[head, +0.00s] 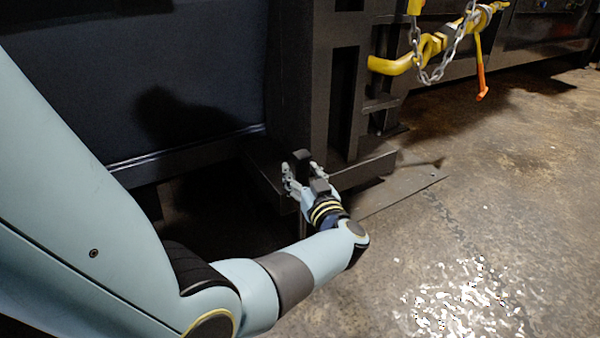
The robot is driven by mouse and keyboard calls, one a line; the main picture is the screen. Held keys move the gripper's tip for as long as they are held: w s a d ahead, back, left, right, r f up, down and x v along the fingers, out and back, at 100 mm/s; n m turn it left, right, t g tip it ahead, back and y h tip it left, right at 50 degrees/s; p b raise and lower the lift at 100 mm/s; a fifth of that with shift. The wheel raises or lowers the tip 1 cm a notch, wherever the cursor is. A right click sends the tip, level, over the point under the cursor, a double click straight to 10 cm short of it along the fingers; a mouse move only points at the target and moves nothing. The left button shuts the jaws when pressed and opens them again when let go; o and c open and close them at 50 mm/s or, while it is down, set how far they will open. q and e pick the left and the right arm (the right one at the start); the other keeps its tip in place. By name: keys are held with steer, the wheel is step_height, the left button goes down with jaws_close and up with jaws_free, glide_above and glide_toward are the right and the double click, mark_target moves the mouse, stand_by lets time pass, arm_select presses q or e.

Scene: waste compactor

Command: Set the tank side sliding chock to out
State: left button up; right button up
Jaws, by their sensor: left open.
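My left gripper (306,172) is open, low in front of the dark machine's lower corner. Its arm comes in from the left and bends toward the machine. The gripper overlaps a dark ledge (352,174) at the foot of the machine's upright frame. I cannot clearly pick out the tank side sliding chock; the area by the fingers is dark and partly hidden by the gripper. I cannot tell whether the fingers touch anything. My right gripper is not in view.
A yellow bar with hook (402,65) and a hanging chain (432,72) are at the upper right, with an orange-tipped handle (481,80). A dark panel (150,90) fills the upper left. A flat plate (400,190) lies on the floor. The concrete floor (520,190) at right is clear.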

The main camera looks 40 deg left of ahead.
arm_select(q)
jaws_close()
steer(key=shift+s, duration=0.1)
stand_by(0.5)
